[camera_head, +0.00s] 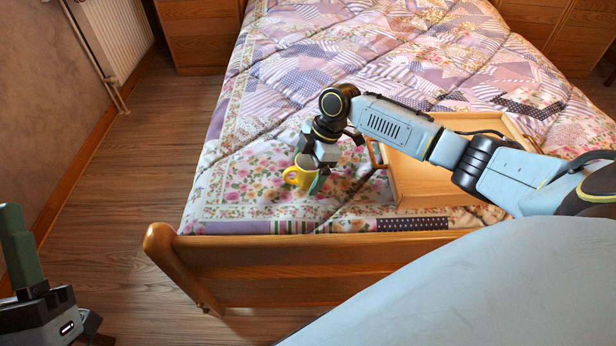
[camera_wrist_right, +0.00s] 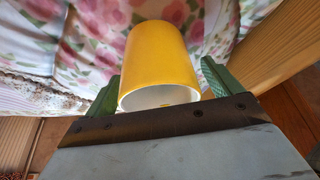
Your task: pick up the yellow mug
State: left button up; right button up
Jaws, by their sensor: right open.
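The yellow mug (camera_head: 296,174) sits on the flowered bedspread near the foot of the bed. In the right wrist view the yellow mug (camera_wrist_right: 160,62) shows its side and its white inside. My right gripper (camera_head: 316,168) is at the mug in the head view. In the right wrist view the green fingers of the right gripper (camera_wrist_right: 162,88) stand apart, one on each side of the mug. Whether they touch it I cannot tell. My left gripper (camera_head: 20,250) shows only in part at the lower left edge, with one green finger visible.
A wooden tray (camera_head: 430,189) lies on the bed to the right of the mug, under my right arm. The wooden footboard (camera_head: 330,250) runs along the near edge of the bed. The floor (camera_head: 140,190) left of the bed is clear.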

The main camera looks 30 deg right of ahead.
jog(key=shift+a+f, duration=0.2)
jog(key=shift+f, duration=0.3)
jog(key=c, duration=1.2)
jog(key=shift+r, duration=0.15)
